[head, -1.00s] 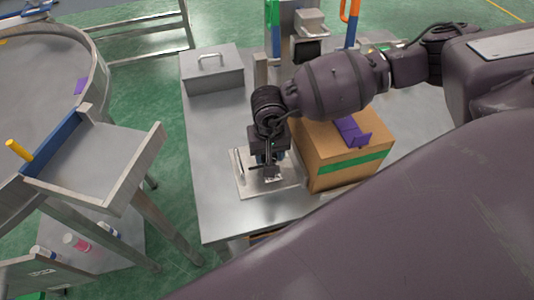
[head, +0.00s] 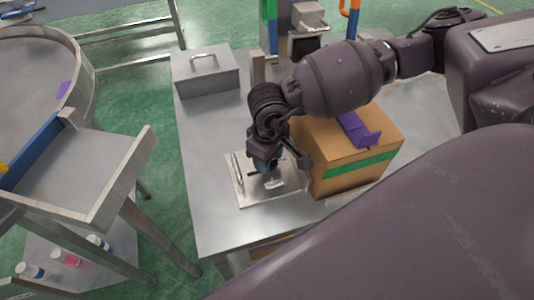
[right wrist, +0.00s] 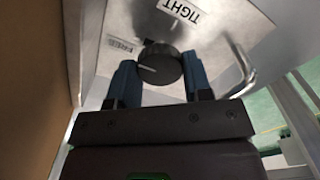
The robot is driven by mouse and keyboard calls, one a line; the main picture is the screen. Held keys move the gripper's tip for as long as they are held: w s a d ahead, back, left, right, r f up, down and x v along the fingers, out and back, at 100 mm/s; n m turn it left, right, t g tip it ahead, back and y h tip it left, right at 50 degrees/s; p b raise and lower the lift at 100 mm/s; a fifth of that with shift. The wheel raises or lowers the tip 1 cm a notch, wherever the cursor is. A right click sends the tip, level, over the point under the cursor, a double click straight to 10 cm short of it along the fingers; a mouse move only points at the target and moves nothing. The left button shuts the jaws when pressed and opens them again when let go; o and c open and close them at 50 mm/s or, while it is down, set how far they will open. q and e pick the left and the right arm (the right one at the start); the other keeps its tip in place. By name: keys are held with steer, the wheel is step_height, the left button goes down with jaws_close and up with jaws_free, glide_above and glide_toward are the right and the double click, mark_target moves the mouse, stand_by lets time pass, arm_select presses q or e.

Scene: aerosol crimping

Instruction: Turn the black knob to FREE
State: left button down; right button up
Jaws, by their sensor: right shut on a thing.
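The black knob (right wrist: 160,65) sits on a pale metal panel between the blue fingers of my right gripper (right wrist: 159,74), which is shut on it. A white mark on the knob points left in the right wrist view. The FREE label (right wrist: 121,44) is left of the knob, and the TIGHT label (right wrist: 182,11) is above and right. In the head view my right gripper (head: 267,170) is low over the panel (head: 246,194) on the metal table, and it hides the knob. My left gripper is not in view.
A cardboard box (head: 345,175) with a purple part (head: 358,130) on top stands close right of the gripper. A bent metal handle (right wrist: 243,72) is beside the knob. A lidded metal box (head: 206,77) is at the back left. Bare table (head: 208,150) lies left of the panel.

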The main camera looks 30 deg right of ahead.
stand_by(0.3)
steer(key=shift+r, duration=0.1)
steer(key=o, duration=0.9)
step_height(320, 180, up, 11)
steer(key=shift+f+p, duration=0.15)
steer(key=shift+p, duration=0.45)
